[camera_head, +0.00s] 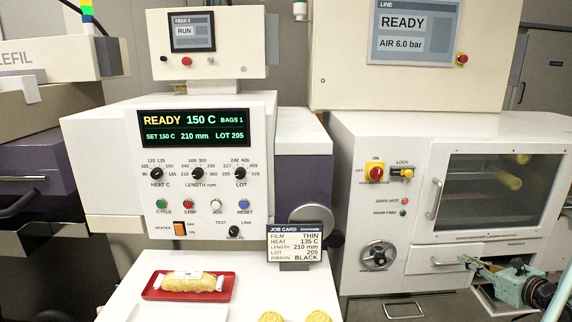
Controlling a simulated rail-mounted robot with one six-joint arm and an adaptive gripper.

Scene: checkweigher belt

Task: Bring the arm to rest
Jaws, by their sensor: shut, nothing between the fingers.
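My gripper (474,264) is at the lower right, in front of the white cabinet with the window. Its fingers point left and are shut with nothing between them. Part of my arm shows behind it, running off the right edge. The gripper is well apart from the red tray and the job card.
A red tray (152,294) holding a wrapped yellow item (188,282) sits on the white table at the lower left. A job card (294,243) stands at its back right. Two yellow round items (271,317) show at the bottom edge. The white cabinet (390,140) is close behind my gripper.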

